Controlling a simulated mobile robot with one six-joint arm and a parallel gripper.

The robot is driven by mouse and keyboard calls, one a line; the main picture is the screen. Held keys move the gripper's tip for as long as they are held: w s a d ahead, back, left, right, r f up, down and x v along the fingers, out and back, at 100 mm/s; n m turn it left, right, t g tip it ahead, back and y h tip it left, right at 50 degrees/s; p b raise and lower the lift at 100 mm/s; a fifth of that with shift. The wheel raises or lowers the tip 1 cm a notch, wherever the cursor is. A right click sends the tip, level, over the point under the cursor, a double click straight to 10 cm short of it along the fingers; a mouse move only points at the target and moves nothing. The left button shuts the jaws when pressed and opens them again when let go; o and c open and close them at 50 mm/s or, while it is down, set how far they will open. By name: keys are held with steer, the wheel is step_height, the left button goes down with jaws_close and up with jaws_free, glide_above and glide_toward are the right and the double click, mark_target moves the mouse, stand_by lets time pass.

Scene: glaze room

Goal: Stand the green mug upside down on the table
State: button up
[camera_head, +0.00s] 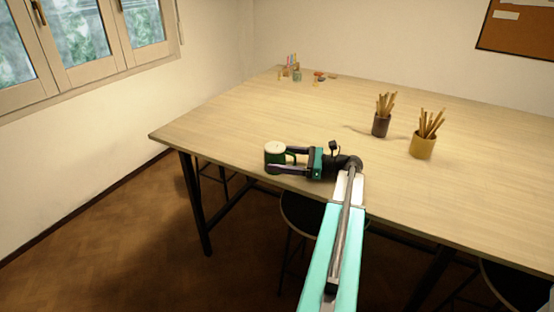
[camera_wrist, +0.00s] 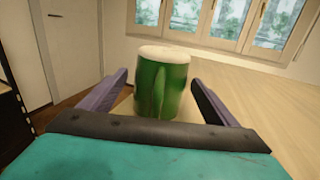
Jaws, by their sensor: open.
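The green mug (camera_head: 274,158) stands upright-sided on the table (camera_head: 330,110), close to its front edge. Its top is a pale, flat-looking disc with no hollow visible, so its base appears to face up. In the wrist view the mug (camera_wrist: 174,90) is centred, with its handle towards me. My gripper (camera_head: 281,160) is open and low over the table edge, its fingers reaching from the right to the mug. In the wrist view the fingers of my gripper (camera_wrist: 159,78) lie either side of it, with small gaps. The mug's underside is hidden.
A dark pot (camera_head: 381,125) and a yellow pot (camera_head: 423,147), both holding sticks, stand to the right. Small coloured items (camera_head: 297,74) sit at the far corner. A stool (camera_head: 305,215) is below the front edge. The table's middle is clear.

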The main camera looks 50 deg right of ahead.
steer(key=b+v, duration=0.1)
steer(key=v, duration=1)
steer(key=shift+s+d+b, duration=0.1)
steer(key=shift+b, duration=0.2)
steer(key=shift+s+d, duration=0.25)
steer(key=shift+s, duration=0.3)
steer(key=shift+r, duration=0.1)
